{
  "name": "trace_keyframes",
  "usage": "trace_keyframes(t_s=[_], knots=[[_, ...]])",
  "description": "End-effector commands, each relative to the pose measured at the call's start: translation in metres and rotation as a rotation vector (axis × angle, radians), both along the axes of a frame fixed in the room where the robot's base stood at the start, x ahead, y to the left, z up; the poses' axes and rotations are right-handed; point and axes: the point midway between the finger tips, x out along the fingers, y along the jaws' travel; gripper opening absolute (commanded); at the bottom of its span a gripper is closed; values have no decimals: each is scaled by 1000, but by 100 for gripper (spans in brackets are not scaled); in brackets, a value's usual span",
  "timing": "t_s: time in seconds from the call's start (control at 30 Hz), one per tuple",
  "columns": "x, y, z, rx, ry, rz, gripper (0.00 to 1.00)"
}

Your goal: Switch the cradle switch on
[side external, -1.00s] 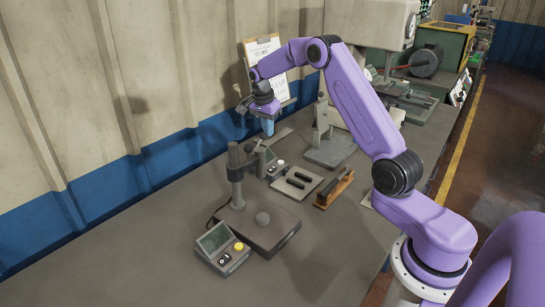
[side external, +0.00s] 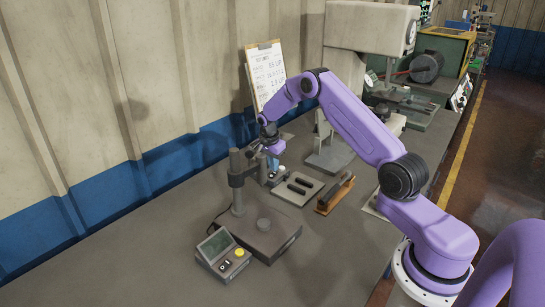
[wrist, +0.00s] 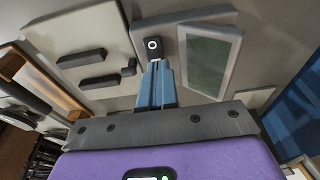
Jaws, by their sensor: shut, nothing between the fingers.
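A small grey control box (wrist: 230,40) with a greenish screen (wrist: 203,65) fills the upper middle of the wrist view. A black switch with a white ring (wrist: 153,44) sits beside the screen. I cannot tell whether it is on or off. My gripper (wrist: 156,66) has its blue fingers shut and empty, with the tips just below the switch in the picture. I cannot tell whether they touch it. In the side external view my gripper (side external: 273,167) is low over this box, which is mostly hidden behind the gripper and a stand.
A plate with black bars (side external: 297,189) lies beside the box. A wooden-based part (side external: 334,194) lies right of it. A dark post stand (side external: 237,195) rises close in front. A second screened box with a yellow button (side external: 222,254) sits nearer. The left bench is clear.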

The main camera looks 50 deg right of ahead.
Motion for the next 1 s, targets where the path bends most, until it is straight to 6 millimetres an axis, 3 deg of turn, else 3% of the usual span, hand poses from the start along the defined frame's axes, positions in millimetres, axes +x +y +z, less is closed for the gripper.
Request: trace_keyframes(t_s=[1.0], knots=[[-2,-1,-15,79,11,2,0]])
